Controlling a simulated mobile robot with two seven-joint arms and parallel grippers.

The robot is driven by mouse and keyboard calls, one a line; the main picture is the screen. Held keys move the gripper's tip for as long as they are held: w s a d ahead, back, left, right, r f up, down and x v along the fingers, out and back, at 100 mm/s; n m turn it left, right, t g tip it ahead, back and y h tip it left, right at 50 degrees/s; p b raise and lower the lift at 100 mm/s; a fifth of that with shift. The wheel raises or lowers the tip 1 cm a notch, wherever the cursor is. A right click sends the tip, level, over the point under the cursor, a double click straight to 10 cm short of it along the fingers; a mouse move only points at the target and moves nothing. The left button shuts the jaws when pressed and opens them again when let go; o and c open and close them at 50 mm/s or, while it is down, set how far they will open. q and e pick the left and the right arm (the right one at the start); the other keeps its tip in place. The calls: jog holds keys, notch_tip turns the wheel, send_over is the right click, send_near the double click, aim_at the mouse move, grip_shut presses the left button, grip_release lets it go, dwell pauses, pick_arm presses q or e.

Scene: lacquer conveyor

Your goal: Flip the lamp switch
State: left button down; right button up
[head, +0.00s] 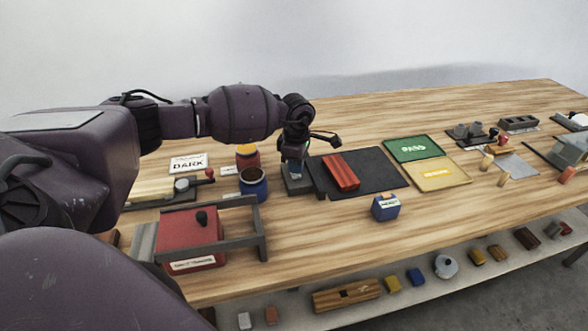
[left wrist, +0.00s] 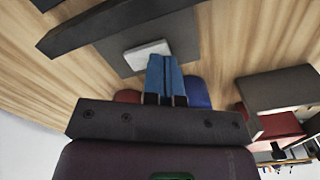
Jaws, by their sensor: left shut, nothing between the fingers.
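My left gripper (head: 294,167) points down over a small dark block (head: 298,187) on the table, left of a black mat. In the left wrist view its blue fingers (left wrist: 165,76) are together and empty. Just beyond them lies a pale, flat rectangular piece (left wrist: 148,54) on a dark base (left wrist: 121,38). This may be the lamp switch, but I cannot be sure. The fingertips overlap its edge in the picture, and I cannot tell whether they touch it. No lamp is clearly recognisable. My right gripper is not in view.
Left of the gripper stand a blue jar (head: 254,186) and a red-and-yellow jar (head: 247,158). A red box (head: 188,234) with a grey frame is nearer. Right are a red block (head: 341,172) on the black mat (head: 380,171), a blue box (head: 385,207), and green (head: 411,149) and yellow (head: 441,174) trays.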

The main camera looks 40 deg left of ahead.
pick_arm(q)
jog(key=shift+r+p, duration=0.55)
jog(key=shift+r, duration=1.05)
jog(key=shift+r+p, duration=0.35)
jog(key=shift+r, duration=0.85)
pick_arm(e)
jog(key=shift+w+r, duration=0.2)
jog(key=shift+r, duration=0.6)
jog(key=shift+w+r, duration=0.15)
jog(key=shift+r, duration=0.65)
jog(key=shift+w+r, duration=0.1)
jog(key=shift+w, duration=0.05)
